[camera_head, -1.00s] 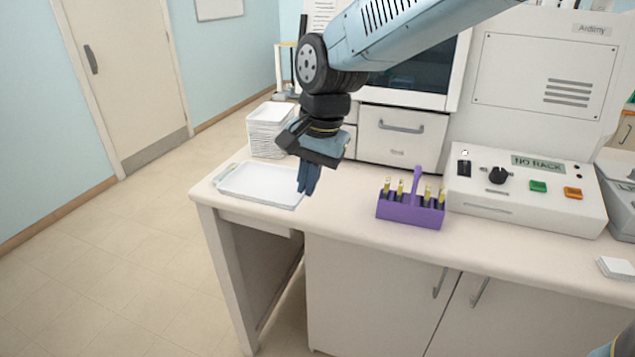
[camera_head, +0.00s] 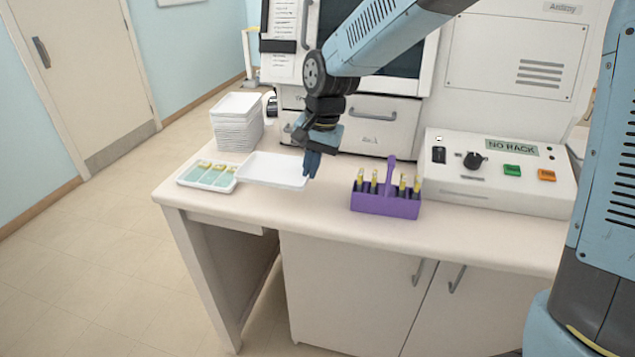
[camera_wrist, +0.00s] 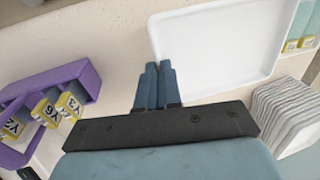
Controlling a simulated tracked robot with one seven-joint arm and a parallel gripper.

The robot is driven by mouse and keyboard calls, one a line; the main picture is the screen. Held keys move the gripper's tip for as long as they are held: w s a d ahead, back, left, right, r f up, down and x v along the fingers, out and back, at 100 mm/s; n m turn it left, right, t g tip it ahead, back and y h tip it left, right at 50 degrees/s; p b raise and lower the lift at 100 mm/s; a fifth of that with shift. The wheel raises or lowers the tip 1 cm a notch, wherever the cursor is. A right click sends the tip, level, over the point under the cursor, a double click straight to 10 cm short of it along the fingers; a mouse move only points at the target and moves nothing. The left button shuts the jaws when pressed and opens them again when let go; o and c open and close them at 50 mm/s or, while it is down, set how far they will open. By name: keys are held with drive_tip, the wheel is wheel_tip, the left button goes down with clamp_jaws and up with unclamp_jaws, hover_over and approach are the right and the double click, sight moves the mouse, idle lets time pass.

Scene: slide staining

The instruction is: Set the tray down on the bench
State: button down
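A plain white, empty tray (camera_head: 272,170) is level at the left part of the bench (camera_head: 330,225). My gripper (camera_head: 311,163) is at the tray's right end, fingers pointing down. In the wrist view the two blue fingers (camera_wrist: 158,72) are close together at the tray's edge (camera_wrist: 162,42), shut on its rim. I cannot tell whether the tray's underside touches the bench or is slightly above it.
A second tray (camera_head: 208,177) with slides lies close to the left. A stack of white trays (camera_head: 237,125) stands behind. A purple rack (camera_head: 385,204) with yellow-topped slides stands right of my gripper, before the "NO RACK" panel (camera_head: 511,148). The bench front is clear.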

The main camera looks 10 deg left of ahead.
sight(314, 194)
drive_tip(key=shift+w+d+f, duration=0.15)
drive_tip(key=shift+w+f, duration=0.45)
drive_tip(key=shift+f, duration=0.15)
drive_tip(key=shift+w+d+f, duration=0.15)
drive_tip(key=shift+w+f, duration=0.4)
drive_tip(key=shift+f, duration=0.2)
drive_tip(key=shift+w+f, duration=0.15)
drive_tip(key=shift+f, duration=1.5)
drive_tip(key=c, duration=1.3)
unclamp_jaws()
drive_tip(key=shift+f, duration=0.1)
wheel_tip(314, 194, up, 12)
drive_tip(key=d, duration=0.2)
drive_tip(key=s+d+r+t+h, duration=0.1)
drive_tip(key=s+d+r+t, duration=0.2)
drive_tip(key=d, duration=0.6)
drive_tip(key=s+d+r, duration=0.3)
drive_tip(key=d+r, duration=0.1)
drive_tip(key=d, duration=0.6)
drive_tip(key=s+d, duration=0.4)
drive_tip(key=d, duration=0.1)
drive_tip(key=s+d+t, duration=0.1)
drive_tip(key=s+d, duration=0.3)
drive_tip(key=s+d+r+t+h, duration=0.1)
drive_tip(key=s+d, duration=0.3)
drive_tip(key=d, duration=0.1)
drive_tip(key=shift+s+d+n, duration=0.15)
drive_tip(key=shift+d+n, duration=0.15)
drive_tip(key=shift+n, duration=0.1)
